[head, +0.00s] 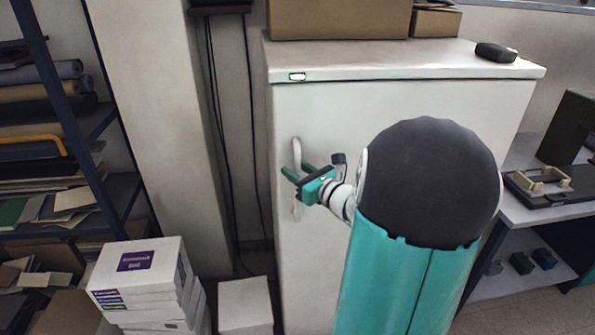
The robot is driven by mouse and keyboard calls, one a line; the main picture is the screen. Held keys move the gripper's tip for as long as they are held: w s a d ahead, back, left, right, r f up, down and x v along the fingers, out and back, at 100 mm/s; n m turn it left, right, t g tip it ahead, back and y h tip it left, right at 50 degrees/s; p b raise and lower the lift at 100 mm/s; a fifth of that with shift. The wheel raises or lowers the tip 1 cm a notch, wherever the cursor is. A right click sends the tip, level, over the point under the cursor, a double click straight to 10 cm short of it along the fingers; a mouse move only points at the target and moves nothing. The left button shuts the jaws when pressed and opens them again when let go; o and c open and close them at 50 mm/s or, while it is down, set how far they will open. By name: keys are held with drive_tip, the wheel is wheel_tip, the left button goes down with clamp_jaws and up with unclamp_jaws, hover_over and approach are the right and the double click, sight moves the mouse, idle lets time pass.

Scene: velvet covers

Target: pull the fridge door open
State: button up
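The white fridge (400,100) stands in the middle of the head view, and its door looks closed. A pale vertical handle (297,150) sits on the left part of the door. My gripper (297,171) is at the handle, about halfway along it. Its two green fingers are apart, one on each side of the handle as seen here. Whether they touch the handle cannot be told. My arm hides much of the door's middle and right.
Cardboard boxes (340,18) and a small black object (496,52) are on top of the fridge. White boxes (140,275) are stacked at lower left, with another white box (245,304) nearer the fridge. Shelves stand at left; a bench (555,214) is at right.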

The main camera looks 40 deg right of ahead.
drive_tip(key=shift+c, duration=0.2)
clamp_jaws()
drive_tip(key=shift+s, duration=0.15)
